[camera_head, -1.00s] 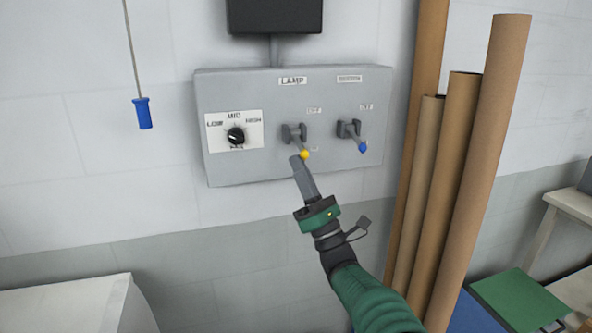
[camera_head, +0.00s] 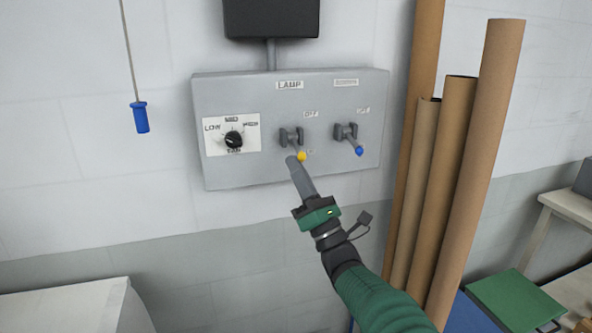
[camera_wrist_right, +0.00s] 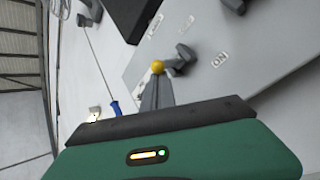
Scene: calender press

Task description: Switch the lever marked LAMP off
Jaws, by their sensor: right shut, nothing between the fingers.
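The LAMP lever (camera_head: 293,140) is on the grey panel (camera_head: 225,176), under the LAMP label (camera_head: 290,85). My left gripper is not in view.
A second lever with a blue tip (camera_head: 359,151) points down to the right of the LAMP lever. A rotary knob (camera_head: 233,139) is at the left of the panel. A blue pull handle (camera_head: 140,117) hangs further left. Tall brown tubes (camera_head: 460,170) stand right of the panel.

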